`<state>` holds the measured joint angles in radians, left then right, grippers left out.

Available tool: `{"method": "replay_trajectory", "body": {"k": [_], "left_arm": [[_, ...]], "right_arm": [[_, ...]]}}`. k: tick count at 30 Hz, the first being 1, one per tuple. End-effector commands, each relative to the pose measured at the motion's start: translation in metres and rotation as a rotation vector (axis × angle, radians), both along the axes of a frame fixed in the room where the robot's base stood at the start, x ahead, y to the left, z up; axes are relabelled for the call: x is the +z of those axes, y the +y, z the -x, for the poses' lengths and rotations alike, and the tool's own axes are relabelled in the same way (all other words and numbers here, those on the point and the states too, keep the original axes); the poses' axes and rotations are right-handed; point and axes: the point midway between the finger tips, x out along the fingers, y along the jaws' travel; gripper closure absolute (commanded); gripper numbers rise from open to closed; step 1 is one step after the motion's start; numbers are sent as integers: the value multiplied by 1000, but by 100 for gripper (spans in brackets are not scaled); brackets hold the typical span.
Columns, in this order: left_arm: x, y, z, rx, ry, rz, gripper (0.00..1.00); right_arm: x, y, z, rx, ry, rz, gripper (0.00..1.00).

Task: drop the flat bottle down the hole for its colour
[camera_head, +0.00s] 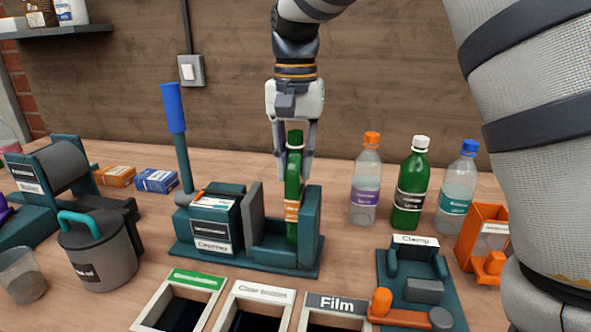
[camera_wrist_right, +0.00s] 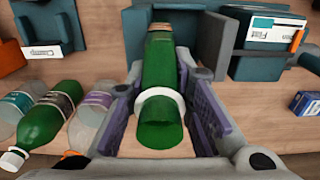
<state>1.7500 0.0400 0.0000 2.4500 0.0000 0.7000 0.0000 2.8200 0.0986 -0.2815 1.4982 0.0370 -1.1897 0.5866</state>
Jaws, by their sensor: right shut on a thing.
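The flat green bottle (camera_head: 293,185) stands upright in the open bay of the teal crusher (camera_head: 262,257), between its grey plate and its right end wall. My right gripper (camera_head: 295,165) comes from above and is shut on the bottle's upper part. In the right wrist view the bottle (camera_wrist_right: 158,75) lies between both fingers, its neck with a white ring nearest the camera. The hole with the green label (camera_head: 195,280) is at the front, left of the hole labelled clear (camera_head: 262,292) and the one labelled Film (camera_head: 335,303). My left gripper is not in view.
The crusher's blue-handled lever (camera_head: 174,110) stands up at its left. Three full bottles, one being a green bottle (camera_head: 411,185), stand to the right. A teal clamp (camera_head: 415,262) and an orange holder (camera_head: 482,235) are at front right. A grey pot (camera_head: 98,255) is at left.

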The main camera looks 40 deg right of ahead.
Motion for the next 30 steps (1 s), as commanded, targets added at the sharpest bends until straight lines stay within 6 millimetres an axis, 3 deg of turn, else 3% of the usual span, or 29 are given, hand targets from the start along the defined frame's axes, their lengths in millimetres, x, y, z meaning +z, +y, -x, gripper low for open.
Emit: {"method": "replay_trajectory", "body": {"k": [12,25,30], "left_arm": [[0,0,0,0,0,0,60],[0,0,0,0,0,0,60],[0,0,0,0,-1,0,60]], "right_arm": [[44,0,0,0,-3,0,100],[53,0,0,0,-2,1,100],[70,0,0,0,-3,0,100]]}}
